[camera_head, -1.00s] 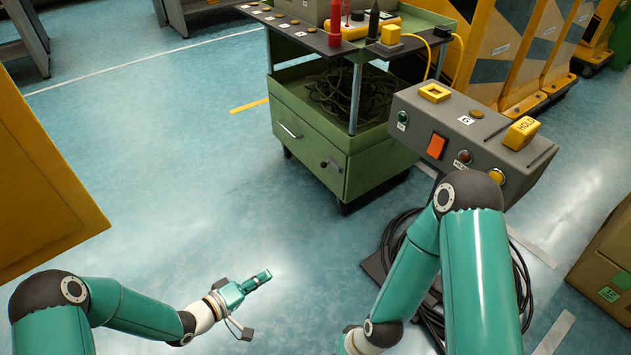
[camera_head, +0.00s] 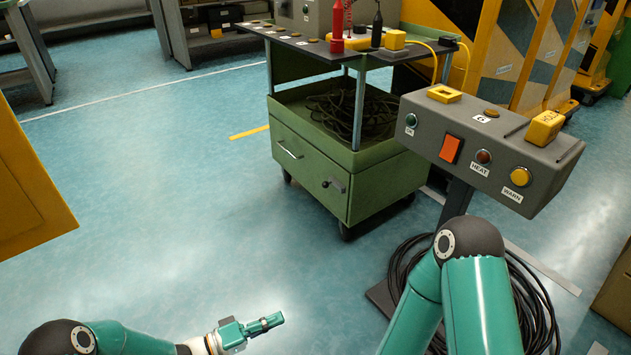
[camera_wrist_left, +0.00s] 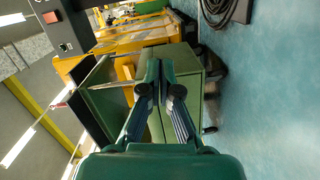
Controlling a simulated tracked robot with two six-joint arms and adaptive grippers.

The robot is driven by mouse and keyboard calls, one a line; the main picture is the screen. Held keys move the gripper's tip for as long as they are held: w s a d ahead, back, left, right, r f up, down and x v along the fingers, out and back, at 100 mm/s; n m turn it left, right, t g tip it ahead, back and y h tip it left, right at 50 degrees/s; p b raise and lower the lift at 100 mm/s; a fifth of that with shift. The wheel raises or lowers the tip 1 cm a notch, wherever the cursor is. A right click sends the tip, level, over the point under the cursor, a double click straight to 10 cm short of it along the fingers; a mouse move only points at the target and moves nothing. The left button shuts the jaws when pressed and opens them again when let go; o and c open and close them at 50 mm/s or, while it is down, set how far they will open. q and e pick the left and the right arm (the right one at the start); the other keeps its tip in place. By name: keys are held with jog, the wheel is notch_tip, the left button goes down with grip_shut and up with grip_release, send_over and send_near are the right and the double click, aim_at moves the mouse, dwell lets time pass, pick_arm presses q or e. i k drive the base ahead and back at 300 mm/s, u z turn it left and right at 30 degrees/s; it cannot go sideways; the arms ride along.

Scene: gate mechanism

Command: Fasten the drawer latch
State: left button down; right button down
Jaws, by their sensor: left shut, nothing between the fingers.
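The green cart (camera_head: 310,180) stands on the floor ahead, at upper centre in the head view. A small dark latch with a knob (camera_head: 333,183) is on its front, right of the silver drawer handle (camera_head: 289,149). I cannot tell the latch's exact position. My left gripper (camera_head: 268,322) is shut and empty, low in the head view, well short of the cart. In the left wrist view its fingers (camera_wrist_left: 161,84) point toward the cart (camera_wrist_left: 188,92), seen turned sideways; the latch cannot be made out there. My right gripper is out of view.
A grey control box (camera_head: 485,150) on a post stands right of the cart, close to my right arm. Black cable coils (camera_head: 535,305) lie on the floor below it. A yellow panel (camera_head: 30,205) is at left. The floor before the cart is clear.

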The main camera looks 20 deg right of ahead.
aim_at(325, 184)
jog(key=u, duration=0.15)
jog(key=i, duration=2)
jog(key=z, duration=0.75)
